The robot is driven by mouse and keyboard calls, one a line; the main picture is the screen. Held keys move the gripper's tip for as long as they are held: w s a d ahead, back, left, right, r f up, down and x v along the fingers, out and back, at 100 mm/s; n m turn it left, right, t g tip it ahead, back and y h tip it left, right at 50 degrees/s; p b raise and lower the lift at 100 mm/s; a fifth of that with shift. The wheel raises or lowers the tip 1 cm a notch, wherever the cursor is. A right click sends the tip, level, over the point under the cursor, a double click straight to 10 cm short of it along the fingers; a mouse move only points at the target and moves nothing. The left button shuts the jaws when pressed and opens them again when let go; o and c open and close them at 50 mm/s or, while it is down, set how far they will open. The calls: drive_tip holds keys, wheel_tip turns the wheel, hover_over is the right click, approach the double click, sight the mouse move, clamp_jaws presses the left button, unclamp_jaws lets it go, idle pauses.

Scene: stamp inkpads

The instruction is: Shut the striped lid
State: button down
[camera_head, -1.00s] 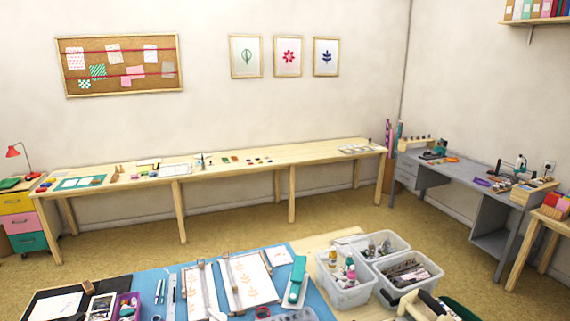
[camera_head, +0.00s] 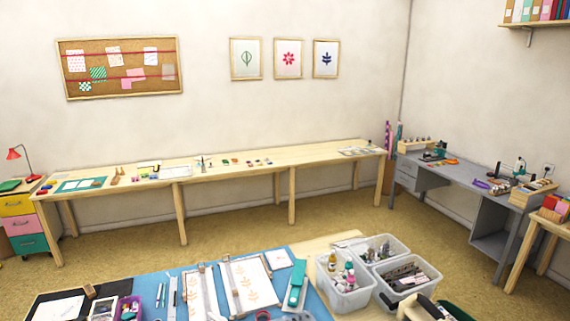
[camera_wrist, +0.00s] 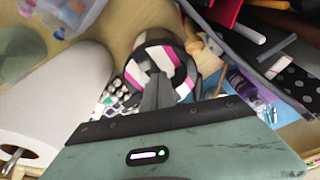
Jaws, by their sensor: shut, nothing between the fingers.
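In the wrist view, a round lid (camera_wrist: 143,73) with pink, white and black stripes is just beyond my fingertips. A dark rim shows around it; its exact tilt and hinge are hard to make out. More pink and black striping shows just beyond it, at the upper right. My gripper (camera_wrist: 157,80) is shut and empty, its fingers pointing at the striped lid and overlapping its near part in the picture. I cannot tell whether they touch it. Neither the lid nor the gripper can be made out in the head view.
In the wrist view, a large white rounded object (camera_wrist: 60,95) lies at left and a clear bin (camera_wrist: 75,12) at upper left. A purple bottle (camera_wrist: 240,84) and a dark dotted item (camera_wrist: 297,85) are at right. Clear bins (camera_head: 347,296) stand on the near table.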

drive_tip(key=p+v, duration=0.1)
drive_tip(key=v, duration=0.1)
drive_tip(key=w+p+v, duration=0.1)
drive_tip(key=v, duration=0.2)
drive_tip(key=shift+d+r, duration=0.1)
drive_tip(key=shift+r, duration=0.1)
